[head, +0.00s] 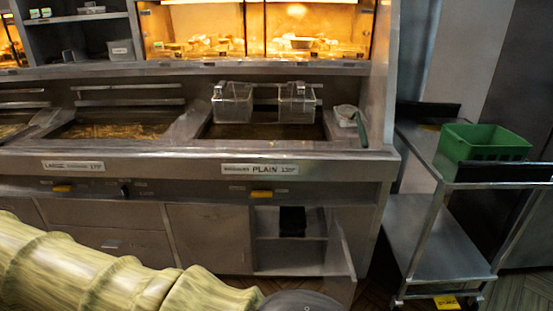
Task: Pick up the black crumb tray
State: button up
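A small black box-like thing (292,221) stands on the upper shelf of the open cabinet under the fryer marked PLAIN. It may be the black crumb tray, but it is too dark and small to be sure. My arm, in a pale ribbed sleeve, reaches in from the lower left. A dark rounded part of it shows at the bottom edge, below and in front of the cabinet. My gripper's fingers are out of the picture.
The cabinet door (340,250) stands open on the right. Two fry baskets (233,103) hang over the PLAIN fryer (262,131). A steel trolley (432,246) at the right carries a green crate (485,143). A yellow tag (446,302) shows at the trolley's foot.

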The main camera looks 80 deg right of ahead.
aim_at(293, 220)
jog(key=z, duration=0.5)
jog(key=i, duration=0.9)
jog(key=z, duration=1.4)
jog(key=i, duration=0.35)
jog(key=z, duration=0.3)
